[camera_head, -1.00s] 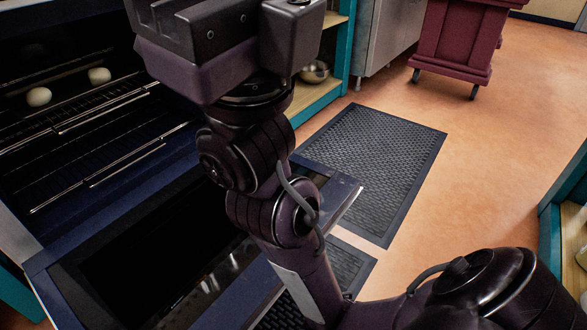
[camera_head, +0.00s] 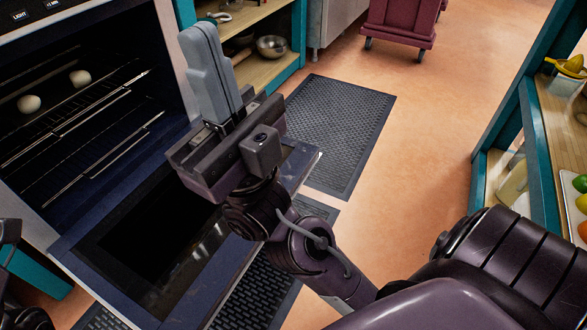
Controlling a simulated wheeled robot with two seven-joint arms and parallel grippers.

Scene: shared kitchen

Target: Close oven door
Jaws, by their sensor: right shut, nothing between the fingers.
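The oven (camera_head: 172,62) stands at the left, with its cavity exposed. Its door (camera_head: 72,250) is folded down and open, with a dark glass panel facing up. Two white egg-like things (camera_head: 80,78) lie on the upper wire rack. My right gripper (camera_head: 198,40) is raised above the right part of the door, its grey fingers pointing up, shut and empty. The wrist hides part of the door, and I cannot tell whether it touches it. At the lower left edge a dark piece of my left arm shows, but its fingers do not.
Black rubber mats (camera_head: 345,125) lie on the orange floor. Teal-framed shelves stand behind, with a metal bowl (camera_head: 271,47). A maroon cart (camera_head: 400,25) is at the back. A teal shelf unit (camera_head: 535,130) with fruit stands at the right. The floor between is clear.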

